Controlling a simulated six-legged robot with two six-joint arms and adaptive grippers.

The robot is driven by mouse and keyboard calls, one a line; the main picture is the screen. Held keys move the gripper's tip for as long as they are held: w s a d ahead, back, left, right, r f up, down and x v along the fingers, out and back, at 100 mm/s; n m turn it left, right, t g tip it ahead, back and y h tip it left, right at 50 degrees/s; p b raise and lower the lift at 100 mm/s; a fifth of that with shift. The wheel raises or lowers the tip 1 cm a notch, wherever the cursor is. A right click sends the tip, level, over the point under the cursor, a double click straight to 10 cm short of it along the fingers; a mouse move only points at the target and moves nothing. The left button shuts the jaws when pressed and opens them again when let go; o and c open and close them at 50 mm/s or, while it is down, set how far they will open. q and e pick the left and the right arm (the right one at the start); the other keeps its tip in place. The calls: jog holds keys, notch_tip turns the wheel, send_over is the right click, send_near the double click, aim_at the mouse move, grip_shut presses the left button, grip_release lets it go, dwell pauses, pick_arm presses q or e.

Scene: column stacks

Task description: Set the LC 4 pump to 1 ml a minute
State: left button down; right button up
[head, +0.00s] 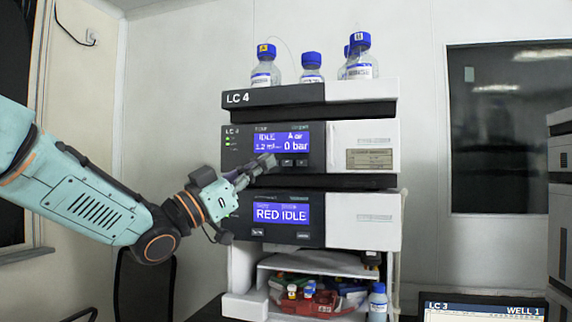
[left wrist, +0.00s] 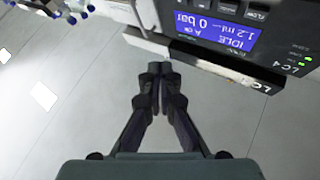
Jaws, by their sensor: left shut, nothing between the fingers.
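The LC 4 pump (head: 363,150) is the upper module of the LC 4 stack, above the RED IDLE module. Its blue screen (head: 281,141) reads IDLE, 1.2 ml and 0 bar. The same screen shows upside down in the left wrist view (left wrist: 215,27), with small keys (left wrist: 257,14) beside it. Small dark keys (head: 294,163) sit under the screen in the head view. My left gripper (head: 265,163) is shut and empty, its tips in front of the panel near the screen's lower edge. In the left wrist view its fingertips (left wrist: 156,70) appear apart from the panel. My right gripper is not in view.
Blue-capped bottles (head: 311,68) stand on top of the stack. A lower module (head: 363,221) reads RED IDLE. Below it, an open shelf holds a red tray (head: 318,305) with vials. A blue-capped bottle (head: 378,304) stands beside it. An LC 3 screen (head: 482,310) is at lower right.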

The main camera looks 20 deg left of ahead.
aim_at(279, 166)
pick_arm(q)
jog(key=w+p, duration=0.1)
jog(key=w, duration=0.1)
jog(key=w+p, duration=0.1)
jog(key=w, duration=0.2)
jog(key=w+p, duration=0.1)
jog(key=w, duration=0.2)
jog(key=shift+w+d+r, duration=0.1)
jog(key=shift+w+d, duration=0.05)
jog(key=shift+d, duration=0.25)
jog(key=shift+a+p, duration=0.1)
jog(key=shift+p, duration=0.2)
jog(key=shift+w, duration=0.15)
jog(key=shift+w, duration=0.2)
jog(key=shift+s, duration=0.3)
jog(key=shift+w, duration=0.25)
jog(key=shift+s, duration=0.2)
